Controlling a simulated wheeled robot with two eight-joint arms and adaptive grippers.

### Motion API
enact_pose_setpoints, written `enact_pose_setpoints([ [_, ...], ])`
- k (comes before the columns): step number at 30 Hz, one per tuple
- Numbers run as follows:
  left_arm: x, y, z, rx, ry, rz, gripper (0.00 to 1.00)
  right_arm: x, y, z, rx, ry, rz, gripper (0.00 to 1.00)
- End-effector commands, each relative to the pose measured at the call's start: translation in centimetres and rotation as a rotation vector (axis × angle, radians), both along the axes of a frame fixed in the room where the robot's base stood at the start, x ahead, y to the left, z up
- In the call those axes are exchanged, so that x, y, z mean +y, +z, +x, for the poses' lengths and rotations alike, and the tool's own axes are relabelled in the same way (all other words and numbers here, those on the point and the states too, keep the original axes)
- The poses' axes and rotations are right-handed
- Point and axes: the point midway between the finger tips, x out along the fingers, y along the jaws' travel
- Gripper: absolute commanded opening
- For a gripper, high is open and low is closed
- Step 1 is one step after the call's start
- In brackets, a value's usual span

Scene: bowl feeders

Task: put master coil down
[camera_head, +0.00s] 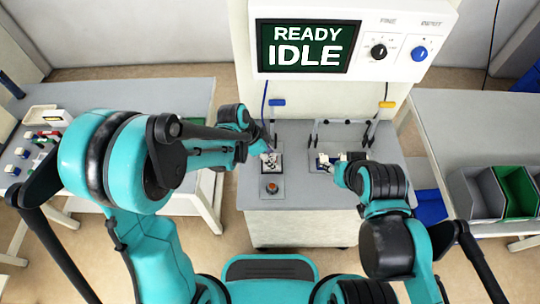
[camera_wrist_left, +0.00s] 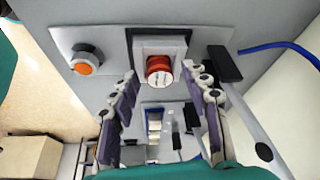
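The master coil, seen as an orange-red cylinder with a white end (camera_wrist_left: 158,66), sits in a white square holder (camera_wrist_left: 174,46) on a dark base. My left gripper (camera_wrist_left: 159,74) is open, with a finger to each side of the coil and gaps visible between. In the head view, the left gripper (camera_head: 268,156) is over the left fixture (camera_head: 271,168) on the grey bench and largely hides the coil. My right gripper (camera_head: 338,163) is at the right fixture (camera_head: 318,166); its fingers are too small to tell whether they hold anything.
An orange button on a plate (camera_head: 271,187) lies in front of the left fixture; it also shows in the left wrist view (camera_wrist_left: 84,64). A black-handled lever (camera_wrist_left: 226,64) stands close to the right finger. The panel (camera_head: 309,46) reads READY IDLE. Bins (camera_head: 478,193) stand right.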

Motion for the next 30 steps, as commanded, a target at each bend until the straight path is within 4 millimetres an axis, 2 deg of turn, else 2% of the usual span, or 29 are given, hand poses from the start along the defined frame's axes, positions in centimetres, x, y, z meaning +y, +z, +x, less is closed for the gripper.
enact_pose_setpoints([
  [5, 0.0, 0.4, 0.0, 0.000, 0.000, 0.000, 0.46, 0.0, 0.4, 0.0, 0.000, 0.000, 0.000, 0.40],
  [8, 0.4, 1.5, -0.1, -0.001, 0.001, 0.000, 0.46, 0.0, 0.9, 0.0, 0.000, 0.000, 0.000, 0.40],
  [15, 2.4, 6.6, -0.7, 0.000, 0.003, -0.001, 0.46, 0.0, 3.1, 0.0, 0.000, 0.000, 0.000, 0.40],
  [21, 3.8, 9.9, -1.0, 0.001, 0.002, 0.000, 0.46, 0.0, 4.4, 0.0, 0.000, 0.000, 0.000, 0.40],
  [25, 4.3, 11.1, -1.1, 0.000, 0.001, 0.000, 0.46, 0.0, 4.7, 0.0, 0.000, 0.000, 0.000, 0.40],
  [30, 4.5, 11.5, -1.2, -0.001, 0.001, 0.000, 0.46, 0.0, 4.8, 0.0, 0.000, 0.000, 0.000, 0.40],
])
